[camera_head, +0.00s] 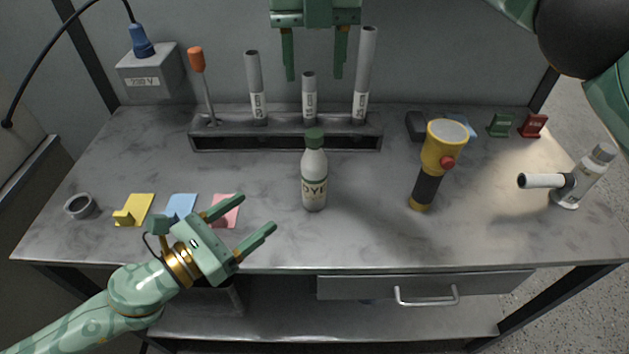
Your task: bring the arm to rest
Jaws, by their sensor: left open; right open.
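My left gripper (243,223) comes in from the lower left. It is open and empty over the table's front edge, just in front of the pink note. My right gripper (312,66) hangs at the top middle with its fingers pointing down. It is open and empty, in front of the back wall and above the tube rack. Part of my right arm fills the top right corner.
A white bottle (314,178) stands mid-table. A yellow flashlight (438,158) stands upright to its right. Behind is a rack (288,142) with several grey tubes and an orange-handled screwdriver (197,62). The front drawer (428,286) has a handle.

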